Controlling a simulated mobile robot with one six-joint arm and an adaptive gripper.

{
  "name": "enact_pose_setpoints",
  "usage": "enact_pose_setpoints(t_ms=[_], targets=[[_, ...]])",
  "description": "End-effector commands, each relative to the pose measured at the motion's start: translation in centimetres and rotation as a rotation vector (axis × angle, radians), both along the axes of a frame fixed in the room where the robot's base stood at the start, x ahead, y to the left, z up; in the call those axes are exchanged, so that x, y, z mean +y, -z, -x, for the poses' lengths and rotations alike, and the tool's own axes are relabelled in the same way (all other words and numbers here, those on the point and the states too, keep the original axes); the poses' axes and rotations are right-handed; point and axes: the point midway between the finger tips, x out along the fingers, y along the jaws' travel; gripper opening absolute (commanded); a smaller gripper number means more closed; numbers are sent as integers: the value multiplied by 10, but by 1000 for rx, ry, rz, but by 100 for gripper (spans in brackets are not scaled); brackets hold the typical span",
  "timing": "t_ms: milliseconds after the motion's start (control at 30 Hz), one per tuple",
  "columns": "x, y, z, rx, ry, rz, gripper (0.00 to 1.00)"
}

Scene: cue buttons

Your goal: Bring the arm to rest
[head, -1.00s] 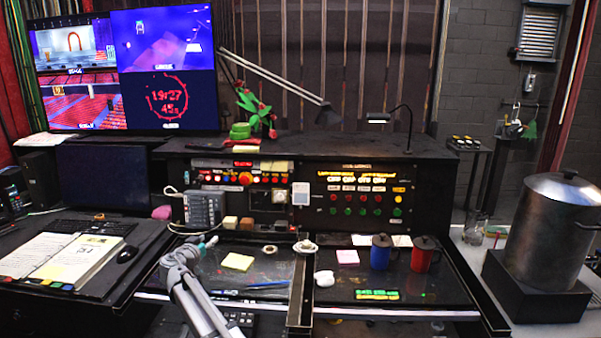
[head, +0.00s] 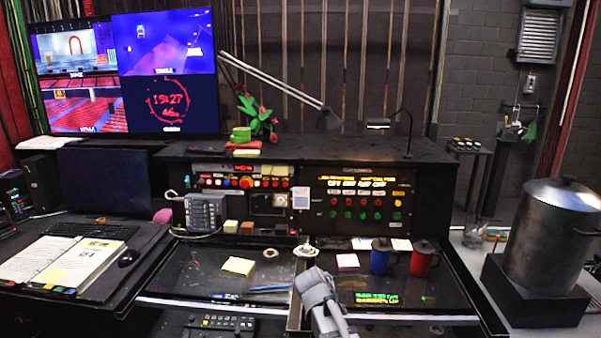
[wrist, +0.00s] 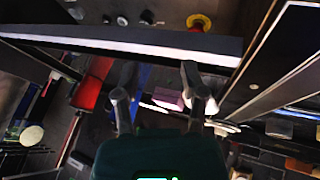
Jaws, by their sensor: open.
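My gripper (wrist: 158,98) is open in the wrist view, its two fingers apart with nothing held between them. It hangs over the desk area; the red mug (wrist: 92,83) and blue mug (wrist: 137,85) appear beyond the fingers, apart from them. In the head view my arm comes up from the bottom, right of centre, in front of the divider between the two desk trays; the fingers cannot be made out there. The control panel with lit cue buttons (head: 365,200) stands behind the arm, apart from it.
The blue mug (head: 381,256) and red mug (head: 422,260) stand on the right tray, close to my arm. A yellow note pad (head: 238,266) lies on the left tray. A large metal pot (head: 553,235) stands far right. The lamp (head: 328,118) reaches over the console.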

Motion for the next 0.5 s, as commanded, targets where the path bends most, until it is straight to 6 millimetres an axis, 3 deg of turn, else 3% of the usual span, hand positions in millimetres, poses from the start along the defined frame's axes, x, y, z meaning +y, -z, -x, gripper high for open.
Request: enact_pose_setpoints(t_ms=[33,200,400,500], targets=[[-16,3,21,47,-1,-26,54],[-46,13,76,203,-49,-142,54],[-65,17,131,332,-128,-286,54],[-69,17,148,366,-161,-338,54]])
